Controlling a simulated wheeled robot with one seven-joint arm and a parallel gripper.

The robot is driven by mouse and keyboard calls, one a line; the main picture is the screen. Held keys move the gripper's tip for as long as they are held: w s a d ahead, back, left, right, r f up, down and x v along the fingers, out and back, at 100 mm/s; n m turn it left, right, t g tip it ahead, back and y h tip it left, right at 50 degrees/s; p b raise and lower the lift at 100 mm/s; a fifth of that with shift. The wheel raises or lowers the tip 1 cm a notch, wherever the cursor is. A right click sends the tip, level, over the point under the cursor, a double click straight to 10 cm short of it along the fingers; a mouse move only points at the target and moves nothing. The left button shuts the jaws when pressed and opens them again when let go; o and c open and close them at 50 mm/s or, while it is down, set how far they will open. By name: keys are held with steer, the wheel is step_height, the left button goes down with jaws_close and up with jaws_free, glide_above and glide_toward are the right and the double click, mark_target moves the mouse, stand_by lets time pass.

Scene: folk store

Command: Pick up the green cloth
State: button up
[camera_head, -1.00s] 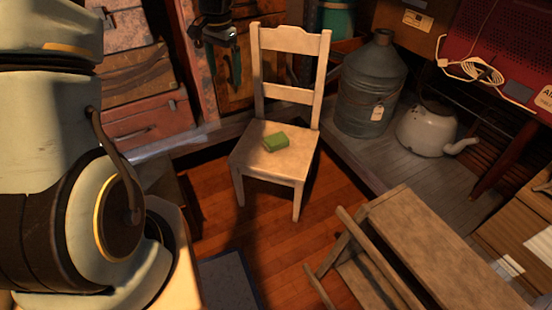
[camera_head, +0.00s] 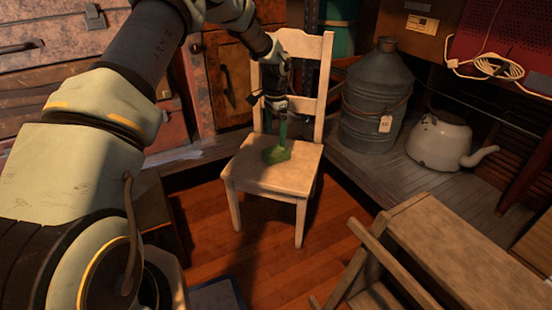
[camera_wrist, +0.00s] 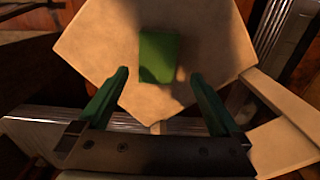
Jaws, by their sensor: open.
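The green cloth (camera_head: 277,155) is a small folded block lying on the seat of the wooden chair (camera_head: 250,172). In the wrist view the cloth (camera_wrist: 159,57) lies on the pale chair seat (camera_wrist: 100,45), ahead of and between my gripper's fingers. My gripper (camera_head: 277,138) points down just above the cloth in the head view, partly hiding it. In the wrist view my gripper (camera_wrist: 157,80) is open, with its two green fingers spread wider than the cloth and nothing between them. I cannot tell the exact height of the fingertips above the cloth.
The chair's backrest (camera_head: 308,45) rises behind my gripper. A metal can (camera_head: 375,100) and a white kettle (camera_head: 440,140) stand on a ledge to the right. A wooden bench (camera_head: 430,240) stands front right. Wooden floor (camera_head: 265,255) is clear before the chair.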

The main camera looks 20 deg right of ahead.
mark_target(276, 151)
steer(key=f, duration=0.2)
steer(key=f+b, duration=0.1)
steer(key=f, duration=0.1)
steer(key=f+b, duration=0.1)
steer(key=f, duration=0.1)
steer(key=shift+s, duration=0.25)
steer(key=c, duration=1.4)
step_height(276, 151, up, 10)
steer(key=p, duration=0.3)
steer(key=o, duration=1)
steer(key=c, duration=0.7)
steer(key=shift+a, duration=0.1)
